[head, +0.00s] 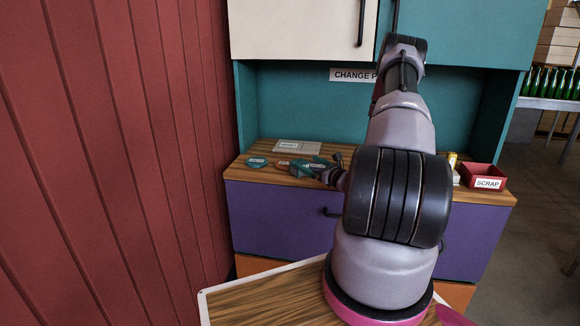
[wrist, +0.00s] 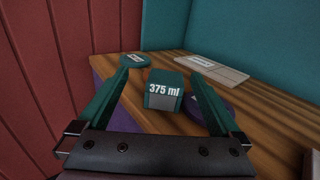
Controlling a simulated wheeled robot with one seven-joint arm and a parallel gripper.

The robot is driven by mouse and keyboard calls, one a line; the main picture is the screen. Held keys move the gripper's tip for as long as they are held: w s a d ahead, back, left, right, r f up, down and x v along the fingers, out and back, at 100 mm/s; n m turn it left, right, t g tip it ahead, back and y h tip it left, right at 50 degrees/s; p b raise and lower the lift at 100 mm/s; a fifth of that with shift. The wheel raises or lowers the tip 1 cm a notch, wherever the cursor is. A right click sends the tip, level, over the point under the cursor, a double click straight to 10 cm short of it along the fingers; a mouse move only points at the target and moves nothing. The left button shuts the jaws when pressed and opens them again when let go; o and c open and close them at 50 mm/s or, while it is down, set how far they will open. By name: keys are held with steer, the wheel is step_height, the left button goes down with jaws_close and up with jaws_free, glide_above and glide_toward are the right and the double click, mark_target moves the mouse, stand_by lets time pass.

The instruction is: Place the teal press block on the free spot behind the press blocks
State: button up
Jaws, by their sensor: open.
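The teal press block (wrist: 165,88), marked "375 ml", has a grey lower front face and sits on the wooden counter in the wrist view. My gripper (wrist: 159,74) is open, with its teal fingers on either side of the block and a visible gap at the left. The right finger passes close to the block, and I cannot tell whether they touch. In the head view my gripper (head: 312,167) is low over the counter's left part, and the block is hard to tell from its teal fingers.
A teal disc (wrist: 135,60) lies beyond the block to the left. A pale labelled plate (wrist: 212,69) lies at the back. A purple round piece (wrist: 218,108) is partly behind the right finger. A red SCRAP bin (head: 484,177) stands at the counter's right end.

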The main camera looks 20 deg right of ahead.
mark_target(306, 166)
steer(key=f, duration=0.1)
steer(key=d+f+m+h, duration=0.1)
steer(key=shift+s+d+f+h, duration=0.1)
steer(key=shift+d+f+h, duration=0.05)
steer(key=shift+f+h, duration=0.2)
steer(key=x, duration=0.5)
steer(key=shift+x, duration=2.85)
steer(key=shift+a+r, duration=0.1)
steer(key=shift+a, duration=0.15)
steer(key=c, duration=1.5)
step_height(306, 166, up, 10)
steer(key=shift+c, duration=0.2)
steer(key=s+a+f+m+h, duration=0.25)
steer(key=s+a, duration=0.25)
steer(key=a, duration=0.8)
steer(key=s+r, duration=0.1)
steer(key=s, duration=0.5)
steer(key=shift+s+a+r+t+h, duration=0.2)
steer(key=shift+a+r+t+h, duration=0.1)
steer(key=shift+a+h, duration=0.1)
